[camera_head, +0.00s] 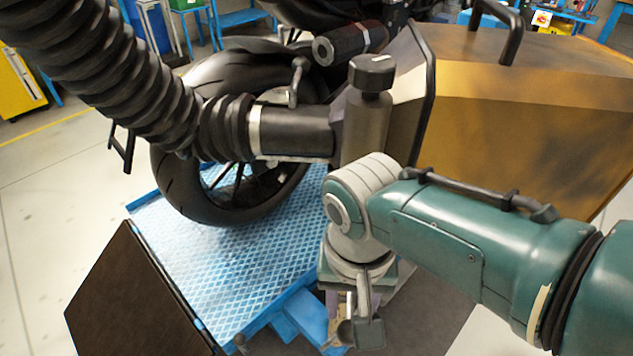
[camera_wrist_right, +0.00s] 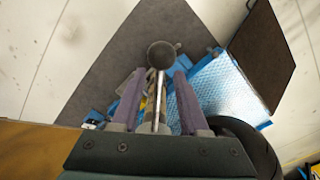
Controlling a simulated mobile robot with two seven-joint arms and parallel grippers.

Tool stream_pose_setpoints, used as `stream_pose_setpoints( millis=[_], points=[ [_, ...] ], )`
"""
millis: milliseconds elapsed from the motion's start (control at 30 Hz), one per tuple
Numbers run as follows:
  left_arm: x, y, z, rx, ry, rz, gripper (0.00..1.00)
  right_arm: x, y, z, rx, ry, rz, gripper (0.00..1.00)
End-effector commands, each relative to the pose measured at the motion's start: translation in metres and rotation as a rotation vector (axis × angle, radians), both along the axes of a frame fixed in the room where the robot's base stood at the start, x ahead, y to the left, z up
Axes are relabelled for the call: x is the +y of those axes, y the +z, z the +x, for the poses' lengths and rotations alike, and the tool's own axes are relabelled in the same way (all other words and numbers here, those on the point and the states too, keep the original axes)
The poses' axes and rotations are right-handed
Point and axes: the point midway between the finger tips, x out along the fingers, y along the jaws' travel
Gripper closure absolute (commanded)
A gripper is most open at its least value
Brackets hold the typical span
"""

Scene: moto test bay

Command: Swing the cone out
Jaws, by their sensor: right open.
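A black ribbed hose (camera_head: 110,75) comes in from the top left and ends in a dark smooth sleeve (camera_head: 295,131), which I take for the cone. The sleeve meets a grey upright post (camera_head: 366,125) with a black cap. My right gripper (camera_head: 357,305) points down in front of the post, mostly hidden by its wrist. In the right wrist view its purple fingers (camera_wrist_right: 155,100) are open. A thin metal rod (camera_wrist_right: 160,95) with a dark ball knob (camera_wrist_right: 162,54) shows between them, seemingly with gaps either side. My left gripper is out of view.
A motorcycle's rear wheel (camera_head: 212,165) stands on a blue tread-plate platform (camera_head: 240,255), behind the hose. A brown panel (camera_head: 130,300) is at its front left. A large ochre box (camera_head: 520,90) with a black handle fills the right. Pale floor is clear at the left.

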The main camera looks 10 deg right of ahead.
Motion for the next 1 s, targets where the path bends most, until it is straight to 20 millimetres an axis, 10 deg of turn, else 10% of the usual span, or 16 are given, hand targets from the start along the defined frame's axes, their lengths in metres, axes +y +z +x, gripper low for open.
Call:
stream_pose_setpoints(
  millis=[533,1000],
  points=[
    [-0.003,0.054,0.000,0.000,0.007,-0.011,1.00,0.002,0.089,0.001,0.000,0.000,0.001,0.56],
    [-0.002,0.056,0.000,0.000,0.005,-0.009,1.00,0.002,0.099,0.001,0.001,0.000,0.000,0.56]
  ],
)
